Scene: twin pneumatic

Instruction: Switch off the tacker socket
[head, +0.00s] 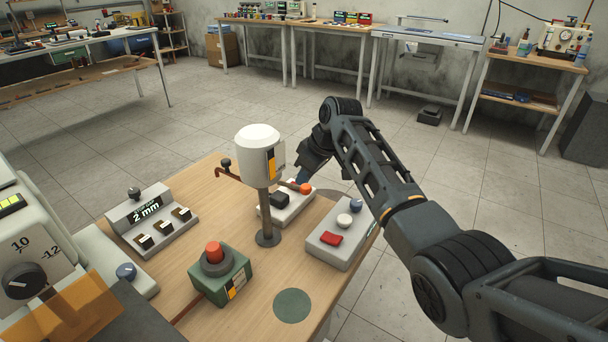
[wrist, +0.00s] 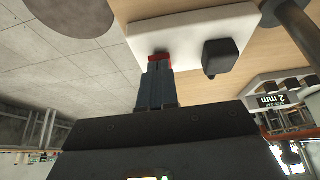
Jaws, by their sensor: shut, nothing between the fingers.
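The socket is a white block (head: 296,212) on the wooden table behind the post, with a black plug (head: 279,199) in it. In the wrist view the white block (wrist: 190,35) shows the black plug (wrist: 220,57) and a red switch (wrist: 160,56). My gripper (wrist: 158,65) is shut and empty, its fingertips right at the red switch and partly covering it. I cannot tell whether they touch it, or which way the switch is set. In the head view my gripper (head: 304,176) is over the block's far right end.
A white-headed post (head: 265,205) stands just left of the socket. A grey box (head: 341,240) with a red rocker is nearer. A green box (head: 219,274) with a red button and a "2 mm" panel (head: 152,222) stand left. Open floor lies beyond the table.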

